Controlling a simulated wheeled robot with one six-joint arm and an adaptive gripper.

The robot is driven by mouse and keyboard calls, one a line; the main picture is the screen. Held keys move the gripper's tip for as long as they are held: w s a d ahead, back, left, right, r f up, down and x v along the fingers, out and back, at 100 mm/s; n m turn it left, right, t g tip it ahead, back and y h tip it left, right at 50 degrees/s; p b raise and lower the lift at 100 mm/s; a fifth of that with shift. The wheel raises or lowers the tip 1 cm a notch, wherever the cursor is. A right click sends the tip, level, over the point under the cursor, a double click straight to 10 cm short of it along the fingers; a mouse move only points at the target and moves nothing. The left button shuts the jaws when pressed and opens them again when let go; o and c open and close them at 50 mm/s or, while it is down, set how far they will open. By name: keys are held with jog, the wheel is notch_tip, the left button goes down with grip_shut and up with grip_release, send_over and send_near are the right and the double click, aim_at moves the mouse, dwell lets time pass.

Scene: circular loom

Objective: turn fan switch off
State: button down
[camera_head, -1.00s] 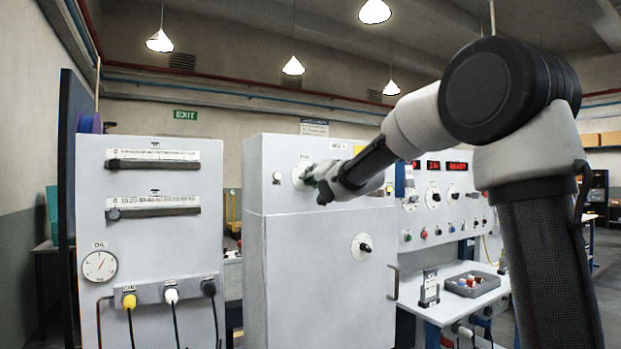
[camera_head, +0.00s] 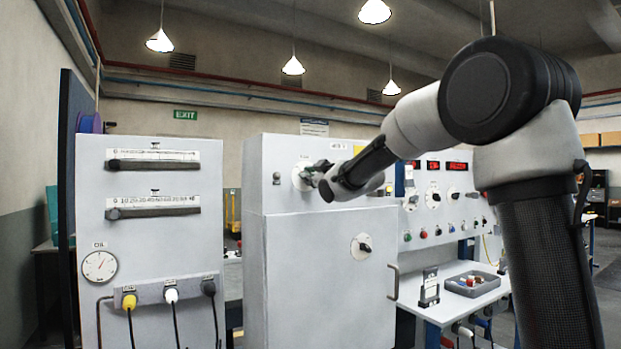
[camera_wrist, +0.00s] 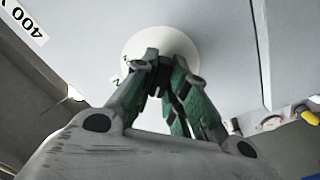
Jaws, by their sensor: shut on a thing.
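The fan switch is a rotary switch with a round white plate (camera_head: 298,172) high on the front of the grey cabinet (camera_head: 310,270). In the wrist view the white plate (camera_wrist: 178,40) lies straight ahead, with small marks at its left edge. My gripper (camera_head: 311,179) is at this switch, in front of the plate. In the wrist view my gripper's green and grey fingers (camera_wrist: 164,68) are closed together over the middle of the plate, shut on the switch knob.
A second rotary switch (camera_head: 361,246) with a black knob sits lower on the cabinet door, left of the door handle (camera_head: 393,282). A gauge panel (camera_head: 150,245) with cables stands at left.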

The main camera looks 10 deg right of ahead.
jog(key=c, duration=1.4)
grip_release()
jog(key=shift+c, duration=0.2)
jog(key=v, duration=0.7)
